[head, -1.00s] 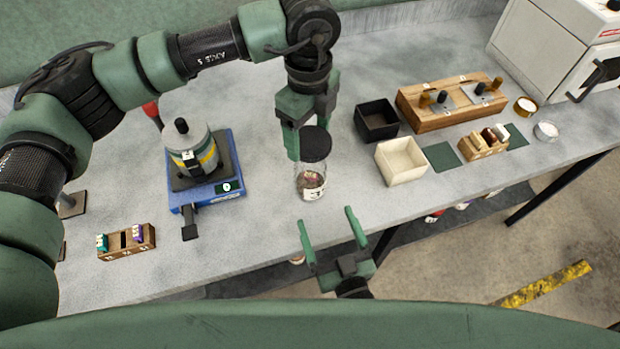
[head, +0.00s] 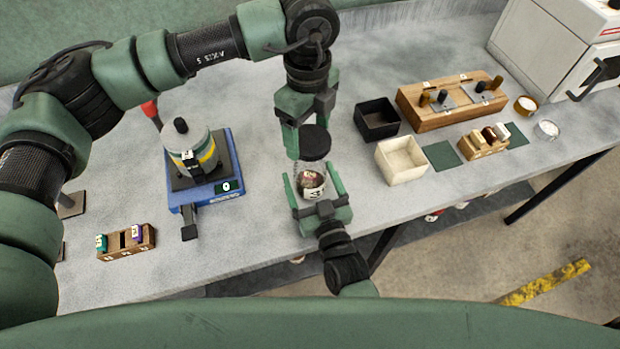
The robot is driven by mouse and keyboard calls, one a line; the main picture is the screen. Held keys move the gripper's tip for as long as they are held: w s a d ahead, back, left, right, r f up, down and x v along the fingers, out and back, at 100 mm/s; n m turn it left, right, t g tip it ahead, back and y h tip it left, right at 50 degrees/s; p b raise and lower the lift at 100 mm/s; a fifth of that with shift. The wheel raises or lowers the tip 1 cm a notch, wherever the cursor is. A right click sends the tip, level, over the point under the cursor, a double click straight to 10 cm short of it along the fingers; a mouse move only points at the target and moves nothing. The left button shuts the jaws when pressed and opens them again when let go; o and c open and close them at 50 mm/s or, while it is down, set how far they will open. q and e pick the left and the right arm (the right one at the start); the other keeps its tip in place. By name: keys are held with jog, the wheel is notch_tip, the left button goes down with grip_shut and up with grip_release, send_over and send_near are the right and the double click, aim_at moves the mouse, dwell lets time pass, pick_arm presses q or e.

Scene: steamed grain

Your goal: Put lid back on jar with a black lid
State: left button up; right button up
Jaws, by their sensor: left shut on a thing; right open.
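The glass jar (head: 310,180) stands upright on the grey bench, with dark contents and a pale label. My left gripper (head: 305,142) comes down from above and is shut on the black lid. My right gripper (head: 315,188) is open, with one finger on each side of the jar's body. I cannot tell whether its fingers touch the glass.
A blue scale with a striped canister (head: 191,152) stands to the left. A small wooden rack (head: 126,253) is at the front left. A black box (head: 376,119), a cream box (head: 401,160) and a wooden block (head: 425,115) stand to the right. The bench's front edge is close.

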jog(key=shift+c, duration=0.4)
grip_shut()
pick_arm(q)
jog(key=shift+f, duration=2.5)
jog(key=shift+f, duration=0.15)
jog(key=shift+f, duration=0.75)
jog(key=shift+f, duration=0.55)
